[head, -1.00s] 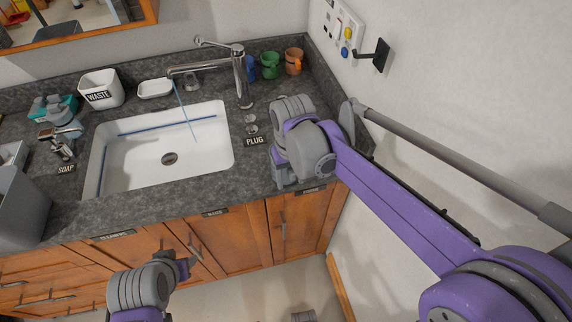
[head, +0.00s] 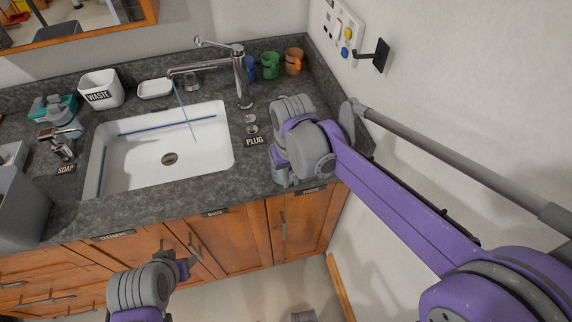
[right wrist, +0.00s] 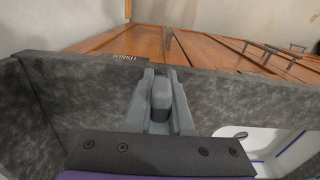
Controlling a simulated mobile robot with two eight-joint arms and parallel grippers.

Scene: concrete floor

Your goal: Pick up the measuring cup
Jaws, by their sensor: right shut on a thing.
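My right gripper (head: 283,178) is low over the counter to the right of the sink, largely hidden by its own wrist in the head view. In the right wrist view its two fingers (right wrist: 160,98) are shut on a grey, rounded block-like piece (right wrist: 161,93). I cannot tell whether this piece is part of the measuring cup; no other measuring cup is clearly identifiable. Blue (head: 250,68), green (head: 270,66) and orange (head: 293,61) cups stand at the back right of the counter. My left gripper (head: 186,267) is in front of the cabinets; its jaw opening is unclear.
The white sink (head: 217,155) and chrome faucet (head: 241,78) lie left of my right gripper. A white waste bin (head: 101,89) and soap dispenser (head: 61,143) stand farther left. The wall (head: 450,80) rises on the right. Wooden cabinets (head: 240,240) are below the counter (head: 150,198).

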